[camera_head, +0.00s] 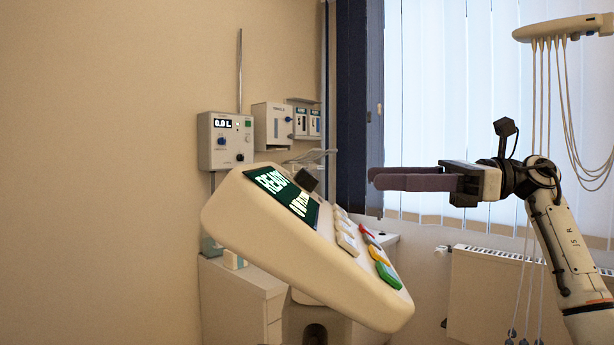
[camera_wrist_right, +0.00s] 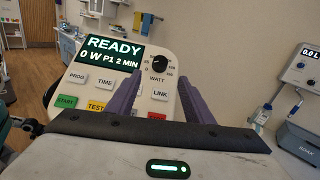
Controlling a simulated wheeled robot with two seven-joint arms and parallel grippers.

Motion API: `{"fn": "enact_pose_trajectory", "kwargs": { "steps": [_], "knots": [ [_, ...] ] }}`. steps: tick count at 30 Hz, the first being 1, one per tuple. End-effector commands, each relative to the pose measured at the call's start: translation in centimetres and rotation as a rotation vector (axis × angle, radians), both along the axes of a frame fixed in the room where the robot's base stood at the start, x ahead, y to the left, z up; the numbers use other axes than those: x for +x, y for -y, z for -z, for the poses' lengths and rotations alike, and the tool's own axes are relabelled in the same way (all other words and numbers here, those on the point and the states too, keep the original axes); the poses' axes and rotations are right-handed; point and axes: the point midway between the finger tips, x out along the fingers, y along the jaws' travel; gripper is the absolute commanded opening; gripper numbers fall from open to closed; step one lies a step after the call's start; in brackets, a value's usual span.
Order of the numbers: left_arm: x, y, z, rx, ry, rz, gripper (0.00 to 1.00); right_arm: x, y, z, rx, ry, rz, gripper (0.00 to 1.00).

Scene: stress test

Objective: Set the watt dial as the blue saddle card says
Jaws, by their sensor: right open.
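The watt dial (camera_wrist_right: 158,60) is a black round knob with a scale around it, at the top right of a cream control panel (camera_wrist_right: 144,102) in the right wrist view. The panel's screen (camera_wrist_right: 103,53) reads READY, 0 W P1 2 MIN. In the head view the panel (camera_head: 300,245) is seen from the side, with a dark knob (camera_head: 306,180) on its far side. My right gripper (camera_head: 372,178) is open and empty, right of the panel and apart from it. In the right wrist view its purple fingers (camera_wrist_right: 160,76) flank the dial's lower sides. I cannot pick out a blue saddle card.
Buttons sit below the screen, including START (camera_wrist_right: 66,102) and LINK (camera_wrist_right: 160,94). A wall unit (camera_head: 225,140) reading 0.0 L and holders with small bluish-marked items (camera_head: 301,121) are behind the panel. Hoses (camera_head: 541,100) hang at right; a radiator (camera_head: 490,290) stands below the window.

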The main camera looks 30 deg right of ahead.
Motion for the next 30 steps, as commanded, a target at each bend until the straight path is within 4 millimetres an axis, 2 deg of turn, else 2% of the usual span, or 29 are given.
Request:
{"fn": "enact_pose_trajectory", "kwargs": {
  "steps": [5,12,18,24,30],
  "knots": [
    [-0.4,0.0,-0.1,0.0,-0.007,0.001,0.39,0.7,-1.2,-0.2,-0.001,0.003,-0.001,0.47],
    [-1.6,0.0,-0.3,0.002,-0.034,0.0,0.39,2.9,-5.1,-0.3,0.001,0.003,-0.004,0.47],
    [-1.7,0.0,-0.9,0.001,-0.034,0.001,0.39,4.5,-7.7,-0.2,0.001,0.001,-0.003,0.47],
    [-1.5,0.0,-1.2,0.001,-0.031,0.0,0.39,5.2,-8.8,-0.1,0.001,0.002,0.0,0.47],
    [-0.8,0.0,-1.5,0.002,-0.018,0.001,0.39,5.2,-8.8,-0.1,0.0,0.001,0.001,0.47]
  ]
}}
